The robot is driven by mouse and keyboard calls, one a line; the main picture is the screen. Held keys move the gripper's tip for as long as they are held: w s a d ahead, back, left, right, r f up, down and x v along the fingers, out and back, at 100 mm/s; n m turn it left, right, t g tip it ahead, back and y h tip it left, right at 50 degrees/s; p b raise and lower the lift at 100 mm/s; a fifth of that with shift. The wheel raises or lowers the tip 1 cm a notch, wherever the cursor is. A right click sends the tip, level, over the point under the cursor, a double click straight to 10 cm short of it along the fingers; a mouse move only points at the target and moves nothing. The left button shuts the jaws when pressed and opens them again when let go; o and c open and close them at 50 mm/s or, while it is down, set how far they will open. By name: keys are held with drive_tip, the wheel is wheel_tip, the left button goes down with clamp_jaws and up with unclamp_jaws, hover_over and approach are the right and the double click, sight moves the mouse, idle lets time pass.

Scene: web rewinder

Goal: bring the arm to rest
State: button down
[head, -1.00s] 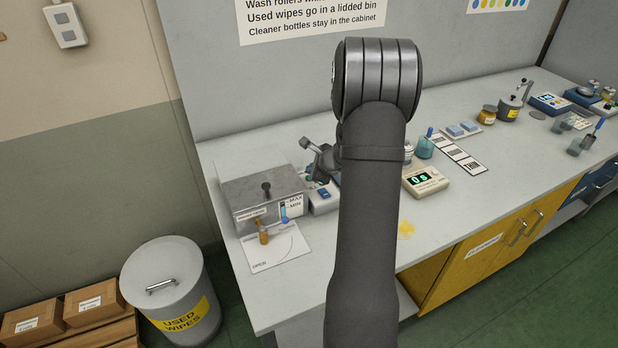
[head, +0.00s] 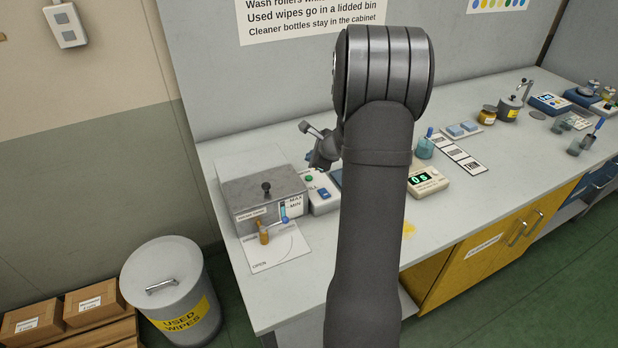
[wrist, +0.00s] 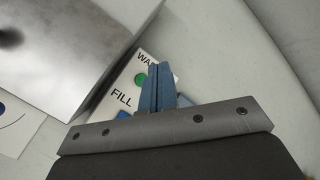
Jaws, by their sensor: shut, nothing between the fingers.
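My gripper (wrist: 157,88) shows in the wrist view with its two blue fingers together and nothing between them. It is above the bench, over a white panel (wrist: 120,97) with a green button and the word FILL. In the head view my arm rises in front of the bench, and the wrist parts show at its left, above the bench. The fingertips are hard to make out there, and the arm hides the middle of the bench.
A metal box (head: 262,192) with a knob stands just left of the panel (head: 321,194). A timer (head: 428,181) sits right of my arm. A blue beaker (head: 424,147) stands behind the timer. A grey lidded bin (head: 172,290) stands on the floor at left.

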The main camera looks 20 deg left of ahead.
drive_tip(key=shift+f, duration=0.1)
drive_tip(key=shift+f, duration=0.2)
wheel_tip(320, 180, up, 4)
drive_tip(key=shift+r, duration=0.25)
idle(0.3)
